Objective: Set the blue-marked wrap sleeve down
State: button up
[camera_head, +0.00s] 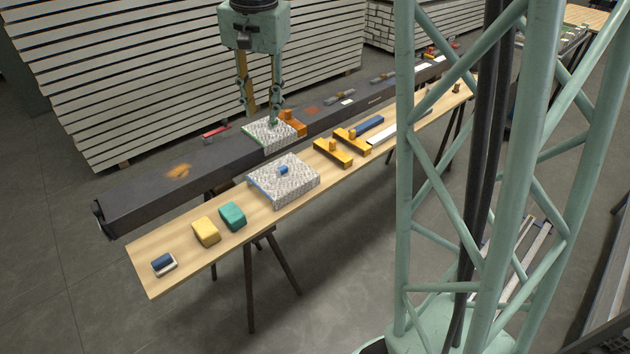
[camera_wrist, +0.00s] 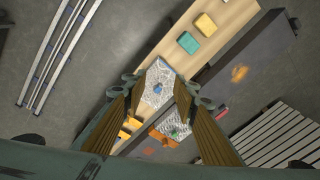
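The blue-marked wrap sleeve (camera_head: 300,182), a pale patterned bent sheet with a blue piece on top, rests on the wooden plank. It also shows beyond the fingertips in the wrist view (camera_wrist: 152,98). A similar sleeve with a green mark (camera_head: 262,136) sits on the dark beam, just behind it; it is partly cut off by a finger in the wrist view (camera_wrist: 172,118). My gripper (camera_head: 261,111) is open, with its fingers wide apart and pointing down. Nothing shows between the fingers. In the head view it overlaps the green-marked sleeve; the exact height is unclear.
Yellow (camera_head: 207,232) and teal (camera_head: 233,216) blocks and a blue-and-white block (camera_head: 163,264) lie on the plank's near end. Orange-yellow tools (camera_head: 333,154) lie farther along. The dark beam (camera_head: 140,205) runs beside the plank (camera_head: 150,285). An orange clamp-like piece (camera_head: 293,123) adjoins the green-marked sleeve.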

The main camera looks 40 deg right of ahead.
jog(key=s+a+r+n+t, duration=0.1)
jog(key=s+a+r+n, duration=0.3)
jog(key=s, duration=0.6)
jog(key=s+a+r+n, duration=0.1)
jog(key=s+a+r, duration=0.3)
jog(key=s, duration=0.5)
jog(key=s+a+n, duration=0.1)
jog(key=s+n, duration=0.1)
jog(key=s, duration=0.6)
jog(key=s+a+n+t, duration=0.1)
jog(key=s+n, duration=0.2)
jog(key=s, duration=0.6)
jog(key=shift+s+a, duration=0.25)
jog(key=shift+a, duration=0.1)
jog(key=shift+s+r, duration=0.1)
jog(key=shift+r, duration=0.05)
jog(key=shift+a, duration=0.1)
